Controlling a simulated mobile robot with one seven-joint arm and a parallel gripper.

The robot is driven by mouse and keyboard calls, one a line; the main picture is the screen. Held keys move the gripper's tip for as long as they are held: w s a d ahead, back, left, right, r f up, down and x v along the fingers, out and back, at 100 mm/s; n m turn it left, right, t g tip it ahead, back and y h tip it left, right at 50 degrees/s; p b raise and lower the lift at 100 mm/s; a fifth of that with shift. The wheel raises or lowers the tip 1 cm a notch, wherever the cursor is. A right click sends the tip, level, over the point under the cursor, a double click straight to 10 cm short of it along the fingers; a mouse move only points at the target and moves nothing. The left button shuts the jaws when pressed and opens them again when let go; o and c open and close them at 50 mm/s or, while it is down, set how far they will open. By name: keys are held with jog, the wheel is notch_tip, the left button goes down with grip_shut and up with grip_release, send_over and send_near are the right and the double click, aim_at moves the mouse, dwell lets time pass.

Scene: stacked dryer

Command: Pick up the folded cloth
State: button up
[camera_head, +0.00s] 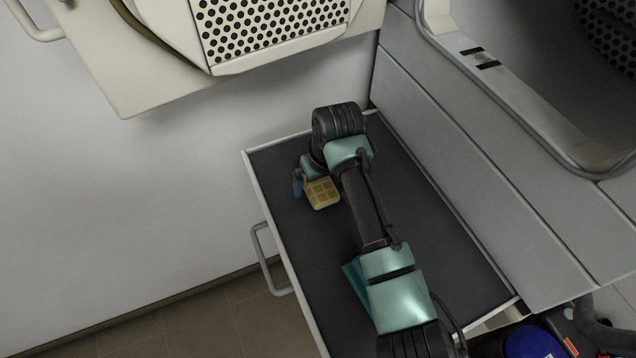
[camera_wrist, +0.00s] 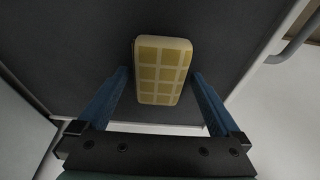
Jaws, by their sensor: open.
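The folded cloth (camera_head: 322,193) is a small yellow checked block with a pale edge. It lies on the dark surface of a pulled-out drawer or shelf (camera_head: 290,228), near its left side. In the wrist view the cloth (camera_wrist: 162,70) lies between the two blue fingers of my gripper (camera_wrist: 160,85). The fingers are spread, with a narrow gap on each side of the cloth. In the head view my gripper (camera_head: 298,184) shows only partly beside the cloth, below my arm. The rest of it is hidden.
A raised pale rim borders the drawer, with a handle (camera_head: 268,258) on its outer left side. An open dryer door (camera_head: 270,35) hangs above on the left. The dryer's front (camera_head: 500,180) rises on the right. Blue and red items lie at bottom right.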

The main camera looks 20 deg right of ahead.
aim_at(319, 184)
jog(key=c, duration=1.4)
notch_tip(319, 184, up, 10)
jog(key=shift+r, duration=0.1)
